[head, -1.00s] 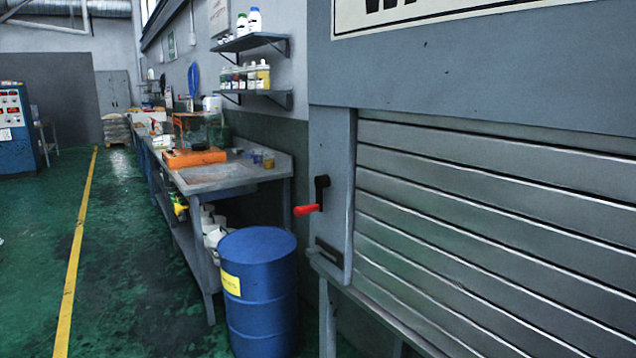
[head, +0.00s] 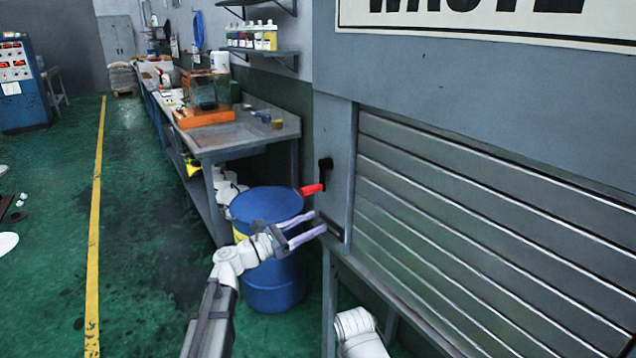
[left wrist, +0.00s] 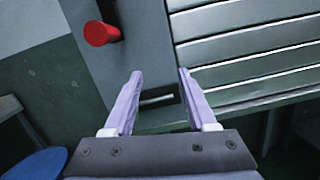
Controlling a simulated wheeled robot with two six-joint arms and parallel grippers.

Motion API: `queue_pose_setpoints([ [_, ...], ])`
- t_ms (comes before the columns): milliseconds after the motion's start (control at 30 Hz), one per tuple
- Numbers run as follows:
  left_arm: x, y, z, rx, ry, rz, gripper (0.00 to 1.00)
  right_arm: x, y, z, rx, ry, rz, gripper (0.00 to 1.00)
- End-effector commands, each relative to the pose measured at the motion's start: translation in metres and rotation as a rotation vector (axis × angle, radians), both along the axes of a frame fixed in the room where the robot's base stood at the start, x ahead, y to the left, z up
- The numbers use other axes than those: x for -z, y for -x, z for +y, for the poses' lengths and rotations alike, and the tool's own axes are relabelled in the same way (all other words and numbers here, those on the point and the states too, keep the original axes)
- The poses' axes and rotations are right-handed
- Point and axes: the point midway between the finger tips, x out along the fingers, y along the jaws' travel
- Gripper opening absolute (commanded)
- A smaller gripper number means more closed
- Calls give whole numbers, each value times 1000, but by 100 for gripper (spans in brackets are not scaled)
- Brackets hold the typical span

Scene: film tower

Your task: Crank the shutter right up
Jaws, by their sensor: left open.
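The slatted metal shutter (head: 470,215) is down in its frame, its slats covering the opening in the visible part. Its crank, a black arm with a red handle (head: 312,189), is on the grey post left of the slats. The handle points left in the head view. My left gripper (head: 318,223) is open and empty, just below the handle and apart from it. In the left wrist view the red handle (left wrist: 101,33) shows end-on, up and left of the open fingers (left wrist: 160,72). My right gripper is not in view.
A blue drum (head: 272,290) stands behind my left gripper, left of the post. A workbench (head: 245,140) runs along the wall beyond. A dark slotted plate (left wrist: 158,98) is on the lower post. Green floor (head: 150,220) is free at the left.

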Motion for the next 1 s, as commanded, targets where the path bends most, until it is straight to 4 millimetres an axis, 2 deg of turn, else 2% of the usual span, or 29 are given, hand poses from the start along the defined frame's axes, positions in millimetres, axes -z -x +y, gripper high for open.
queue_pose_setpoints([
  [33, -14, -11, 10, -12, 103, 37, 57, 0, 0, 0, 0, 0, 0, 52],
  [100, -29, -19, 22, -19, 222, 80, 57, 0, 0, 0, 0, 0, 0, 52],
  [200, -42, -26, 33, -21, 332, 119, 57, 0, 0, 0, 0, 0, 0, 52],
  [433, -51, -29, 41, -19, 405, 143, 57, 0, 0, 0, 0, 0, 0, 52],
  [567, -55, -34, 35, -17, 403, 144, 57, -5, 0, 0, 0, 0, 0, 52],
  [1000, -78, -71, -8, -18, 402, 143, 57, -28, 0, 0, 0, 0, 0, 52],
])
